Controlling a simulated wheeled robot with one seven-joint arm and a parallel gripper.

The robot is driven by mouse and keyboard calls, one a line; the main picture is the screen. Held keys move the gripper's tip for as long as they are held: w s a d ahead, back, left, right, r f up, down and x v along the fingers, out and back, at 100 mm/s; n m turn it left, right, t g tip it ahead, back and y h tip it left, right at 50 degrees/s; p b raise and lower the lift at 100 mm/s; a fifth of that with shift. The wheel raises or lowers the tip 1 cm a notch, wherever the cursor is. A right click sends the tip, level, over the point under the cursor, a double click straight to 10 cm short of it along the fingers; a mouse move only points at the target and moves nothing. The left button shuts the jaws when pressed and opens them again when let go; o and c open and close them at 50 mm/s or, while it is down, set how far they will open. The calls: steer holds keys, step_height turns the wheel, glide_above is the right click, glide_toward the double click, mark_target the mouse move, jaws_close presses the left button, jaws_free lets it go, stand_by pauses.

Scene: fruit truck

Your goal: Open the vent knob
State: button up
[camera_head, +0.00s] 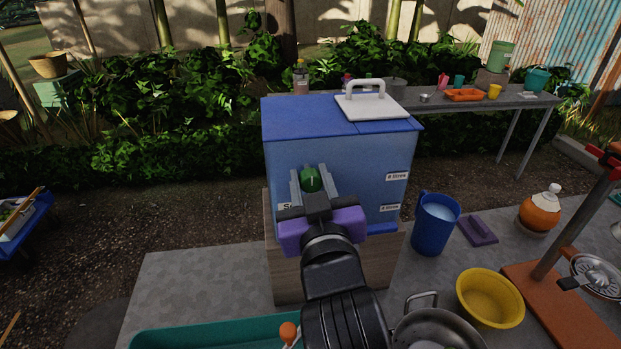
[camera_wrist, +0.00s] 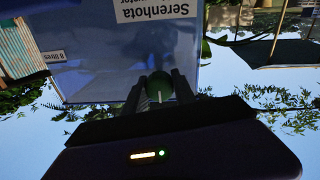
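A blue water box (camera_head: 340,150) with a white lid (camera_head: 378,107) stands on a wooden stand. A round green knob (camera_head: 311,179) is at its front face, left of the "8 litres" and "4 litres" labels. My gripper (camera_head: 311,183) is in front of the box, with one grey finger on each side of the knob. In the wrist view the green knob (camera_wrist: 159,88) also shows between the two fingers (camera_wrist: 159,92). I cannot tell whether the fingers press on it or only stand around it. My gripper hides part of the box's lower front.
A blue jug (camera_head: 436,224) stands right of the box, beside a purple flat object (camera_head: 477,231). A yellow bowl (camera_head: 490,298), a metal pot (camera_head: 436,330) and a teal tray (camera_head: 215,333) are in front. A grey table (camera_head: 440,99) with containers stands behind.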

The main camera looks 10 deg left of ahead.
jaws_close()
steer(key=shift+m, duration=0.3)
steer(key=m+b, duration=0.2)
steer(key=m, duration=0.1)
steer(key=shift+m, duration=0.3)
steer(key=m+b, duration=0.1)
steer(key=m, duration=0.2)
steer(key=shift+f+m, duration=0.1)
steer(key=shift+m, duration=0.2)
steer(key=m+b, duration=0.2)
steer(key=m, duration=0.3)
steer(key=shift+d+b, duration=0.1)
steer(key=shift+b, duration=0.25)
steer(key=shift+m+b, duration=0.9)
steer(key=shift+m, duration=1.5)
